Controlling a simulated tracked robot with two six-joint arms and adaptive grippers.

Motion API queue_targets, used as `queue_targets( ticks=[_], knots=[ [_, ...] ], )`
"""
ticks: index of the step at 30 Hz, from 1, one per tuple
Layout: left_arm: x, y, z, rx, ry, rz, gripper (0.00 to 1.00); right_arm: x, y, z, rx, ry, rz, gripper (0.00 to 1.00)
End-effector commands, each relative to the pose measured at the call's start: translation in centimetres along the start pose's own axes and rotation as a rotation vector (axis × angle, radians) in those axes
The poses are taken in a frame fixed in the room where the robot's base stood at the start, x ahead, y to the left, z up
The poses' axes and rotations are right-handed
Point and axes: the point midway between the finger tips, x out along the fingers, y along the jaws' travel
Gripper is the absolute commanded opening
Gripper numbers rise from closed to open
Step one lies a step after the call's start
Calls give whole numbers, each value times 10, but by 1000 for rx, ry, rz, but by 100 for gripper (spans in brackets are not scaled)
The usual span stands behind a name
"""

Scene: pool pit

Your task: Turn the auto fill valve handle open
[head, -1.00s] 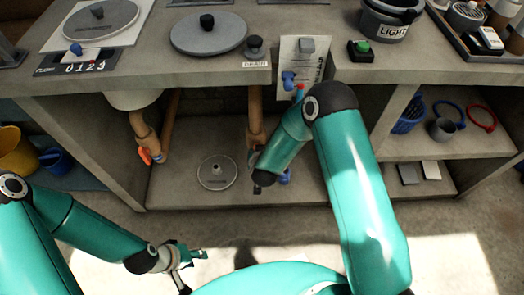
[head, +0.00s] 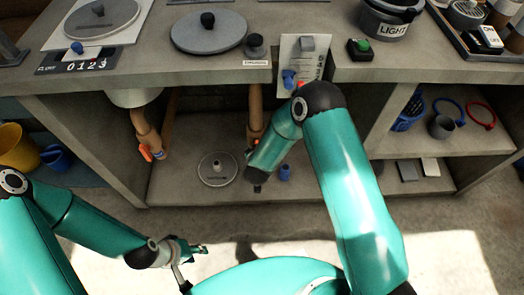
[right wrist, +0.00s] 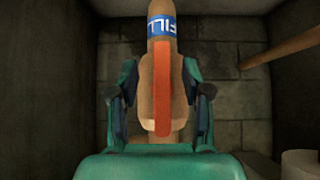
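In the right wrist view a tan pipe with a blue label reading FILL upside down (right wrist: 161,25) stands upright. An orange-red valve handle (right wrist: 163,85) lies along the front of its valve body, in line with the pipe. My right gripper (right wrist: 163,97) is open, with one finger on each side of the valve body and handle. Whether the fingers touch it I cannot tell. In the head view my right forearm hides most of this gripper and the lower part of the middle pipe (head: 256,108). My left gripper (head: 194,264) is open and empty above the floor.
Another pipe with an orange handle (head: 152,153) stands in the left of the bay. A round grey lid (head: 217,180) and a blue fitting (head: 285,172) are on the bay floor. The counter (head: 200,74) overhangs the bay. Concrete walls close it on both sides.

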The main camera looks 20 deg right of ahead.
Motion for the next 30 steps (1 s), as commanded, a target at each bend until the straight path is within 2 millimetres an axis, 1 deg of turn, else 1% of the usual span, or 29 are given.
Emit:
queue_targets(
  ticks=[8, 11, 13, 17, 24, 27, 30],
  knots=[
    [-1, 0, 0, 0, 0, 0, 40, -1, -1, -4, 1, 8, -1, 50],
    [-1, 0, 0, 0, 0, 0, 40, -6, -1, -4, 1, 9, -2, 50],
    [-1, 0, 0, 0, 0, 0, 40, -13, -1, -4, 0, 9, -3, 50],
    [-1, 0, 0, 0, 0, 0, 40, -33, -1, -4, -1, 9, -3, 50],
    [-1, 0, 0, 0, 0, 0, 40, -82, 0, -1, -1, 9, -3, 50],
    [-1, 0, 0, 0, 0, 0, 40, -100, 0, 0, -1, 8, -2, 50],
    [-1, 0, 0, 0, 0, 0, 40, -112, 0, 1, 1, 6, -2, 50]
  ],
)
